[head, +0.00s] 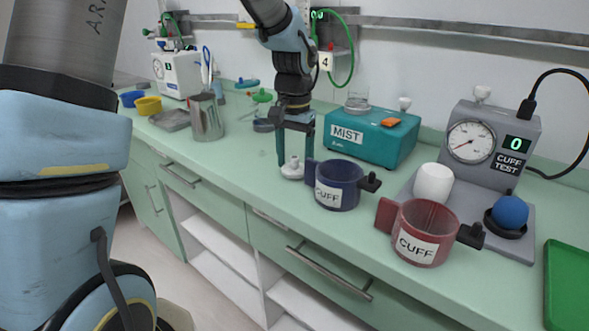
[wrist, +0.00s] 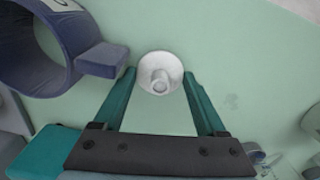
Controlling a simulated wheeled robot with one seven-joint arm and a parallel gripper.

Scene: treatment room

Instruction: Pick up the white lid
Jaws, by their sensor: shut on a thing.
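The white lid (head: 292,170) is a small round disc with a knob on top, at the counter's surface left of the blue cuff. It also shows from above in the wrist view (wrist: 160,74), between my fingertips. My gripper (head: 296,160) points down over it, with its teal fingers on either side, shut on the lid. In the wrist view my gripper (wrist: 160,80) has a fingertip against each side of the lid's rim. I cannot tell whether the lid's underside touches the counter.
The blue cuff (head: 338,188) stands close to the right of my gripper. A red cuff (head: 420,235), the teal MIST box (head: 372,140) and the cuff tester (head: 485,150) are farther right. A metal jug (head: 206,120) stands left. The green counter (head: 245,165) is clear left of the lid.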

